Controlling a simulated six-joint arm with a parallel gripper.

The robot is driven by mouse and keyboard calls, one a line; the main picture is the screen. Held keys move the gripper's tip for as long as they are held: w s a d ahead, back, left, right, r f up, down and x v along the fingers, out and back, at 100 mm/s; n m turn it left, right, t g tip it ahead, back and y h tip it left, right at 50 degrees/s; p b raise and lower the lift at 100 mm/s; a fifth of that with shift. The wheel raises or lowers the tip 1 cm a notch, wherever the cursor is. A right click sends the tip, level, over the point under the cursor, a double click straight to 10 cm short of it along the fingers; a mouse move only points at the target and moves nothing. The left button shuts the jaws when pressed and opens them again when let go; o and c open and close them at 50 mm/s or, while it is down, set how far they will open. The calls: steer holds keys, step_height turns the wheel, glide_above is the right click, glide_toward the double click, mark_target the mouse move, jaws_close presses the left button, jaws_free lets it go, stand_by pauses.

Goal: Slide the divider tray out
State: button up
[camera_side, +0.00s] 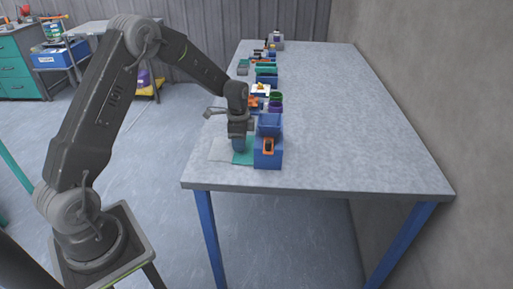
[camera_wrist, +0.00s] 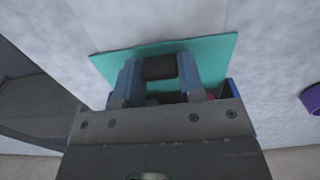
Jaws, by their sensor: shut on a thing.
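A flat teal plate, which I take as the divider tray (camera_side: 243,157), lies at the left side of a blue box (camera_side: 268,160) near the table's front edge. The tray also shows in the wrist view (camera_wrist: 215,47) as a wide teal sheet beneath my fingers. My gripper (camera_side: 239,146) points down over the tray. In the wrist view its two blue fingers (camera_wrist: 160,72) are shut on a dark block (camera_wrist: 158,67), which looks like the tray's grip. Whether the tray's right end is inside the box is hidden.
The blue box has an orange-framed opening (camera_side: 268,146) in front. Green and purple cups (camera_side: 276,103) and several bins (camera_side: 266,80) stand behind. The table (camera_side: 350,120) is clear on the right.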

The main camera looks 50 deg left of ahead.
mark_target(209, 148)
steer(key=shift+s+a, duration=3.6)
steer(key=shift+a, duration=0.05)
steer(key=o, duration=0.5)
step_height(209, 148, up, 8)
steer(key=shift+f, duration=0.2)
